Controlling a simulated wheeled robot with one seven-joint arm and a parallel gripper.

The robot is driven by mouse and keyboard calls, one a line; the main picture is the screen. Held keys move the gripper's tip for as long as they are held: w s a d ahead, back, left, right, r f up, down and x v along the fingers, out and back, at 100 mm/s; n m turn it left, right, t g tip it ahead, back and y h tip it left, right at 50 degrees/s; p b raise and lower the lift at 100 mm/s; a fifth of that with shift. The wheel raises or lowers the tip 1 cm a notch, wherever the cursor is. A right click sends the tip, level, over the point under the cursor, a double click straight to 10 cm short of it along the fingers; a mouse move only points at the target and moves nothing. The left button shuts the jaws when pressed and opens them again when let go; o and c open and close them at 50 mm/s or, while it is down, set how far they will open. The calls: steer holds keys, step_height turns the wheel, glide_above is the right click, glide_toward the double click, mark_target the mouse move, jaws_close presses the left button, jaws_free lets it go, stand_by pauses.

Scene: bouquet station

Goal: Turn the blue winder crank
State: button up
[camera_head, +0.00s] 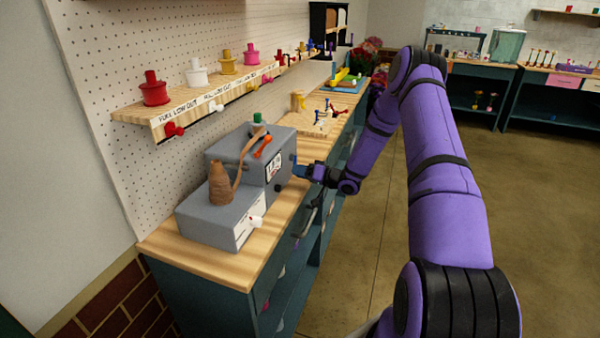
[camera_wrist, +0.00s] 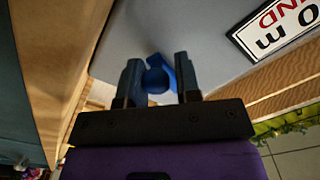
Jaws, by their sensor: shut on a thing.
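The grey winder machine (camera_head: 222,150) stands on the wooden bench top, with a label panel on its front. The blue crank (camera_wrist: 157,74) shows in the wrist view against the machine's grey face. My gripper (camera_wrist: 157,78) is shut on the crank, with one dark finger on each side of it. In the head view my gripper (camera_head: 297,171) reaches the machine's right side from the right, and the crank is mostly hidden there.
A brown cone (camera_head: 220,185) stands on the machine's lower part, with a brown strand rising from it. A shelf (camera_head: 190,108) with coloured spools hangs on the pegboard behind. Small pegs (camera_head: 322,118) lie farther along the bench. The floor to the right is clear.

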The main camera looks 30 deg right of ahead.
steer(key=shift+w+d+r, duration=0.1)
steer(key=shift+d+r, duration=0.05)
steer(key=o, duration=0.8)
steer(key=v, duration=1)
steer(key=shift+s+d, duration=0.25)
steer(key=shift+s, duration=0.1)
